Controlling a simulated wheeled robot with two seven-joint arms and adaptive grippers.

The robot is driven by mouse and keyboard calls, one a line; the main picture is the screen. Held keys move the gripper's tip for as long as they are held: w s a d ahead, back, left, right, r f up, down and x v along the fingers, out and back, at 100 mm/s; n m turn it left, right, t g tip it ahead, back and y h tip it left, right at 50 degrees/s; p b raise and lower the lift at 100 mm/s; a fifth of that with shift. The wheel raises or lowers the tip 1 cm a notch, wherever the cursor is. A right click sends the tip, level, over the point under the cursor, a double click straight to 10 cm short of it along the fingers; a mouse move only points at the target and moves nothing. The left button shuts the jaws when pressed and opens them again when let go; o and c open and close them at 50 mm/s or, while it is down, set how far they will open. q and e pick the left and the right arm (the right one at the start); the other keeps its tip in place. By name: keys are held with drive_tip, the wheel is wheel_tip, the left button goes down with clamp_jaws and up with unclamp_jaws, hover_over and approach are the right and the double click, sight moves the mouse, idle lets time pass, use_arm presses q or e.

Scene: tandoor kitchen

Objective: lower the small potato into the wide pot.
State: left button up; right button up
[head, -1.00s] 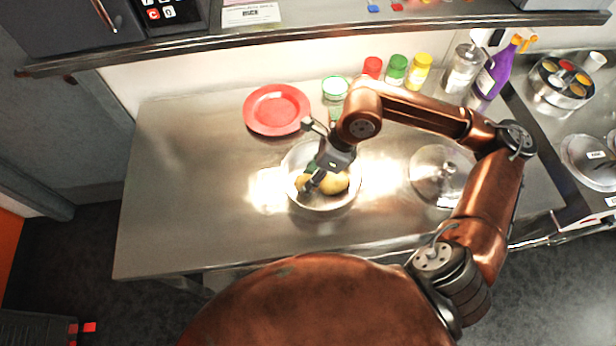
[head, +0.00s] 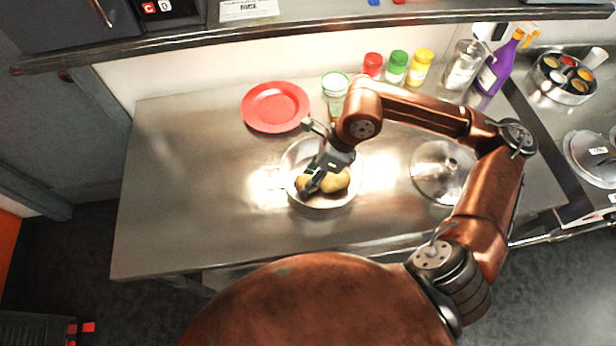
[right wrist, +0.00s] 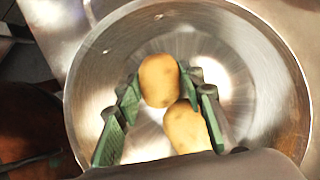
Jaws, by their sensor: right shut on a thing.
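The wide pot (head: 292,160) is a round, shiny metal vessel on the steel counter; its open inside fills much of the right wrist view (right wrist: 262,55). My right gripper (head: 309,186) reaches down into it from above. Its green-padded fingers (right wrist: 162,90) are shut on the small potato (right wrist: 159,80), a tan, rounded one, inside the pot's rim. A second potato (right wrist: 187,128) lies close beside it, by the right-hand finger. In the head view, a yellowish potato (head: 337,182) shows right of the fingers. I cannot tell whether the held potato touches the pot's bottom. My left gripper is out of view.
A red plate (head: 275,106) lies behind the pot. A round lid with a knob (head: 430,183) lies to its right, under my arm. Jars with red (head: 373,62), green (head: 397,64) and yellow (head: 421,64) lids stand along the wall. The left counter is bare.

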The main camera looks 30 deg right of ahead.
drive_tip(key=shift+f, duration=0.2)
drive_tip(key=o, duration=1.2)
drive_tip(key=shift+o, duration=0.2)
drive_tip(key=shift+r, duration=0.1)
drive_tip(key=v, duration=1.2)
